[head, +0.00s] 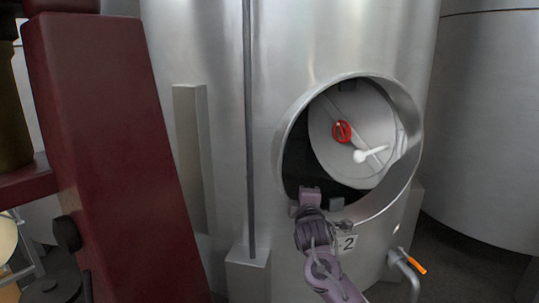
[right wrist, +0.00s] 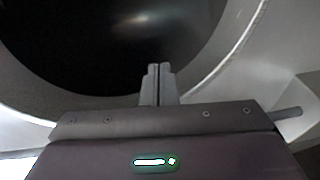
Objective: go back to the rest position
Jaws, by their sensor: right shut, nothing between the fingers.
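My right arm rises from the bottom of the head view. Its gripper (head: 309,196) is at the lower left of the round opening of a steel tank, and its fingers are hard to make out there. In the right wrist view the two fingers (right wrist: 156,70) are together with nothing between them, pointing at the dark opening. The round hatch door (head: 372,112), with a red knob (head: 342,131) and a white handle (head: 370,155), stands at an angle inside the opening's rim. My left gripper is not in view.
The steel tank (head: 220,60) fills the middle, with the opening's collar (head: 411,165) close around my right gripper. An orange-handled valve (head: 416,266) juts out at lower right. A dark red post (head: 100,130) stands at left. Another tank (head: 485,120) is at right.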

